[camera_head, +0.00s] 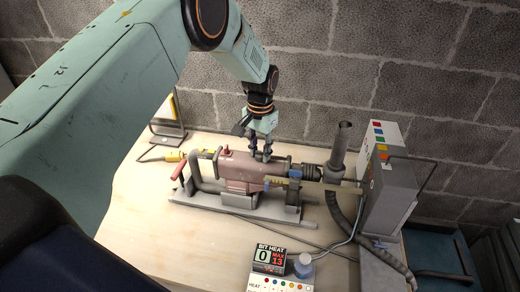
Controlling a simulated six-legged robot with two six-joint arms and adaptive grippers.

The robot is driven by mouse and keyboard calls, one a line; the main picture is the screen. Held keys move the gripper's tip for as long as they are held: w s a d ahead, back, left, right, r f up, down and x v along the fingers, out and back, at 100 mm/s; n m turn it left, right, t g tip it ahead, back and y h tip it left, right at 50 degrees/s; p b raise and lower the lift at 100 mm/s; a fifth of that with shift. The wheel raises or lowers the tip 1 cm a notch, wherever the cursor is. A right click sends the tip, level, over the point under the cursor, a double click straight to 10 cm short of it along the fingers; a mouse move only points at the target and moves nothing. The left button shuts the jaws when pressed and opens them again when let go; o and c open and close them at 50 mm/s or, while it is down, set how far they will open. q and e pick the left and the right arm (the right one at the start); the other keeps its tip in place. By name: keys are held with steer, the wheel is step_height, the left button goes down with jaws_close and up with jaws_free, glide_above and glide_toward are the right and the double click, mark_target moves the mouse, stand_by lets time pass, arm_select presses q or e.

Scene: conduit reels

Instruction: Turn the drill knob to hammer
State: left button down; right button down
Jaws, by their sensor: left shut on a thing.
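The drill (238,168) is a dull red machine lying level in a grey cradle (230,202) on a pale workbench. Its chuck end points right. My left gripper (262,154) comes down from above onto the top of the drill housing, towards the chuck side. Its fingers are closed around a small part there, which I take to be the drill knob. The fingers hide most of that part, and I cannot read its setting. A small red stub stands on top of the housing, left of my fingers. My right gripper is not in view.
A "BIT HEAT" display (269,258) reading 0 and max 13 stands at the bench front beside a round blue-grey cap (303,265). A grey box (390,190) with coloured squares and an upright pipe (341,150) stand right. A block wall closes the back.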

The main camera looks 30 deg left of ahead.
mark_target(260, 152)
arm_select(q)
steer(key=shift+s+f, duration=0.1)
steer(key=shift+f, duration=0.05)
steer(key=c, duration=1)
jaws_free()
steer(key=shift+r, duration=0.2)
step_height(260, 152, up, 12)
steer(key=shift+f, duration=0.1)
